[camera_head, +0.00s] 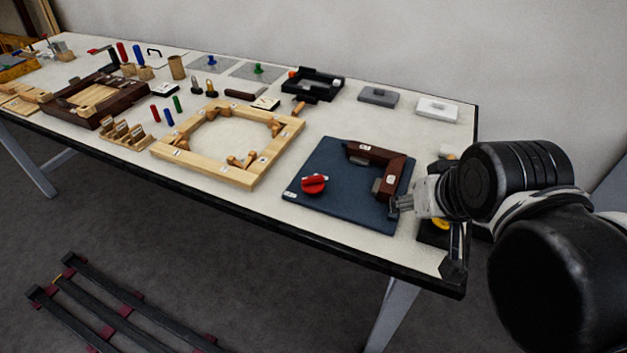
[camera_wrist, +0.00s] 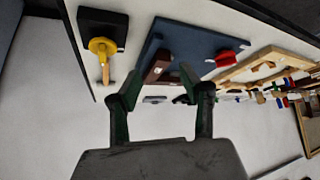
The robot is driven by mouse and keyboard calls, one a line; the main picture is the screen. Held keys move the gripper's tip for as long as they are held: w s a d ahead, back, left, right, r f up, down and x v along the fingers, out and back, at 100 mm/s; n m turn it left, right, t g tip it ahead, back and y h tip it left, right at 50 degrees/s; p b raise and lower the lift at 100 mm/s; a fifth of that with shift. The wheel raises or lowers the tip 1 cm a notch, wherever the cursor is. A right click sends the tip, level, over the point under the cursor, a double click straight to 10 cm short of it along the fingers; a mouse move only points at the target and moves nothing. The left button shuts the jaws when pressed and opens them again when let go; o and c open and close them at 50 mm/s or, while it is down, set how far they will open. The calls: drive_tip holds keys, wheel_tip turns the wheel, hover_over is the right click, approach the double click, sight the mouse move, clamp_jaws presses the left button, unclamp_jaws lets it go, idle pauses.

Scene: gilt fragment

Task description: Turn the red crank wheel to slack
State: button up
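The red crank wheel (camera_head: 314,184) sits at the front left of a dark blue board (camera_head: 335,205) on the table. It also shows in the wrist view (camera_wrist: 227,58), at the upper right. A dark reddish-brown angled frame piece (camera_head: 392,161) stands on the same board, behind and right of the wheel. My gripper (camera_head: 394,207) is at the board's right edge, well apart from the red wheel. In the wrist view my gripper (camera_wrist: 158,80) has its two fingers spread, with nothing held between them. The exact height of the fingertips above the board is hard to tell.
A yellow wheel on a black block (camera_wrist: 102,47) is near the table's right end, partly hidden by my arm in the head view. A wooden frame (camera_head: 240,178) lies left of the board. Grey (camera_head: 378,96) and white (camera_head: 437,109) blocks sit behind.

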drive_tip(key=shift+r, duration=0.1)
drive_tip(key=shift+c, duration=1)
wheel_tip(320, 180, up, 5)
drive_tip(key=m+g+p, duration=0.7)
drive_tip(key=m+p, duration=0.7)
drive_tip(key=m, duration=0.2)
hover_over(313, 177)
wheel_tip(313, 177, down, 14)
drive_tip(key=shift+r, duration=0.25)
clamp_jaws()
